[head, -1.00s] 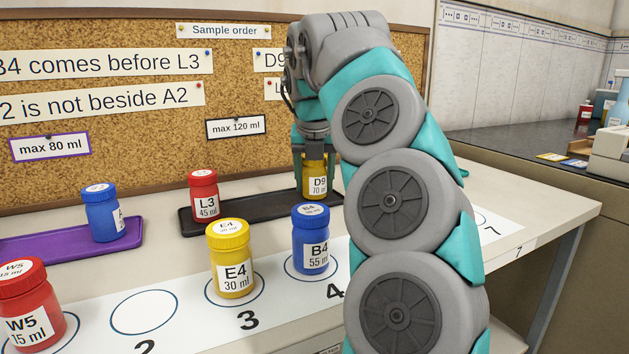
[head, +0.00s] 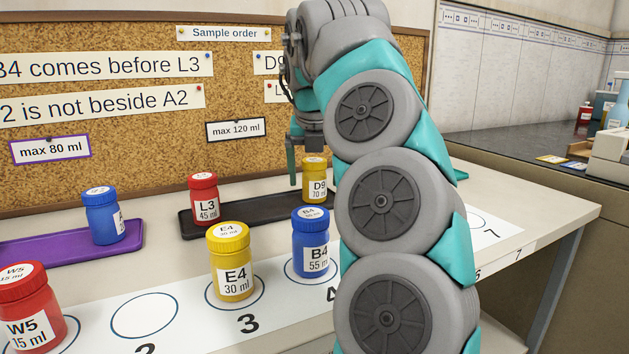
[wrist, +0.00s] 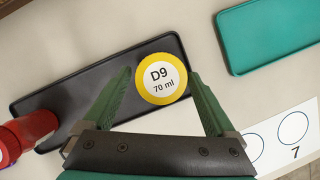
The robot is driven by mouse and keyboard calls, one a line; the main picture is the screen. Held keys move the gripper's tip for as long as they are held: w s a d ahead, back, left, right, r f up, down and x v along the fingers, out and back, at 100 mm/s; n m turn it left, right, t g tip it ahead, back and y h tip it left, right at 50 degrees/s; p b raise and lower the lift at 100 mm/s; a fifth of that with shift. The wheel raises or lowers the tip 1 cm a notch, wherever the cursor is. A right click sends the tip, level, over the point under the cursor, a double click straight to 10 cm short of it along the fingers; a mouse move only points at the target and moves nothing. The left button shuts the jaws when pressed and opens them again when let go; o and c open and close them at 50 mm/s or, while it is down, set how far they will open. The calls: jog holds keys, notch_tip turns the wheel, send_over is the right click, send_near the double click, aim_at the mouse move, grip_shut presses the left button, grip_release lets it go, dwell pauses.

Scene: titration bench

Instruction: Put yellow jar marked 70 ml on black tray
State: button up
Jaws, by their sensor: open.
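The yellow jar D9 (head: 314,181), marked 70 ml, stands upright on the right part of the black tray (head: 262,208). In the wrist view its round lid (wrist: 162,79) reads D9 and 70 ml, and the black tray (wrist: 75,81) lies under it.
The red jar L3 (head: 203,199) shares the black tray. A blue jar (head: 103,215) stands on the purple tray (head: 70,245). E4 (head: 232,262), B4 (head: 311,243) and W5 (head: 28,307) stand in front on the numbered strip. A teal tray (wrist: 270,37) lies near the black one.

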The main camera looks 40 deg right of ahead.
jog(key=p+v, duration=0.3)
jog(key=v, duration=0.5)
jog(key=shift+d+p, duration=0.1)
jog(key=shift+p, duration=0.25)
jog(key=shift+p+v, duration=0.75)
jog(key=shift+v, duration=0.2)
